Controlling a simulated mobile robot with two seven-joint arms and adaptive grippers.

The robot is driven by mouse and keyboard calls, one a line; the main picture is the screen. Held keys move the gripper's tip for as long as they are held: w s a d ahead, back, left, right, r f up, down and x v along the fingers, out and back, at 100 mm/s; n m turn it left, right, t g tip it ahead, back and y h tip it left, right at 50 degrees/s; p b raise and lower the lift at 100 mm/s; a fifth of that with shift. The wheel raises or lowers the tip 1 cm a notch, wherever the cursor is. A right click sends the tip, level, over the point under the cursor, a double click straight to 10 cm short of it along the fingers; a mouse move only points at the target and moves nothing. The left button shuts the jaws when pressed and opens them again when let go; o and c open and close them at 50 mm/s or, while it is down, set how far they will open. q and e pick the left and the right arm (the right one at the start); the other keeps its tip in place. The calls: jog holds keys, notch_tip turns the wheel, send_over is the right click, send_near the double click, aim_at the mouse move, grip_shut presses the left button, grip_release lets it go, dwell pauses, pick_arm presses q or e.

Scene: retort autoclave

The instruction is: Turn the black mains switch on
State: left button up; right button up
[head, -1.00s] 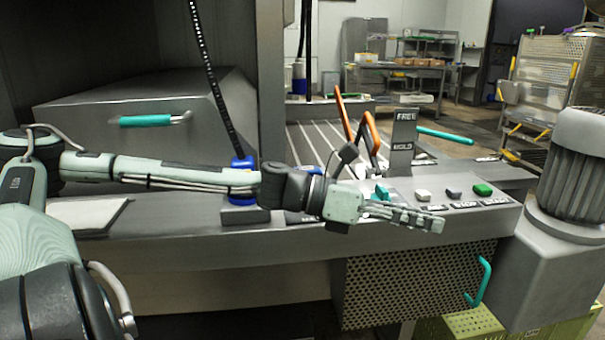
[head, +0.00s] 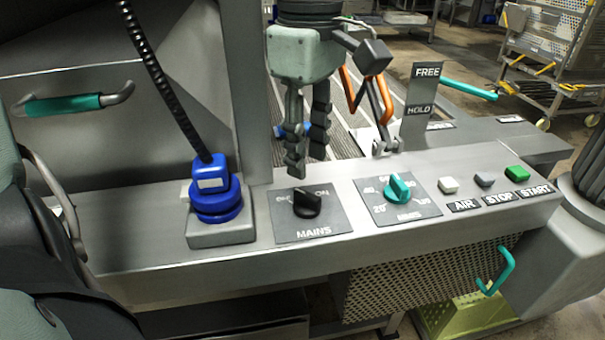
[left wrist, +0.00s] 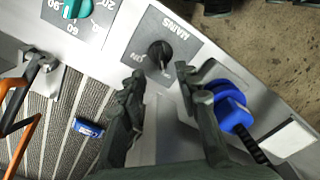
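The black mains switch (head: 307,203) is a knob on a grey plate marked MAINS (head: 314,232), with ON printed at its upper right. It also shows in the left wrist view (left wrist: 160,54), just ahead of the fingertips and roughly between them. I cannot tell exactly which mark the knob points to. My left gripper (head: 307,160) hangs fingers down, just above and behind the switch. Its two fingers are apart, with nothing between them, and do not appear to touch the knob; the left wrist view shows them too (left wrist: 160,80). My right gripper is not in view.
A blue plug (head: 213,185) with a black cable stands left of the switch. A teal dial (head: 399,188) sits to its right, then the AIR, STOP and START buttons (head: 517,173).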

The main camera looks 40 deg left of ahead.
aim_at(308, 194)
pick_arm(q)
notch_tip(308, 194, down, 7)
jog(key=shift+s+r, duration=0.1)
jog(key=shift+r, duration=0.05)
grip_shut()
dwell(0.4)
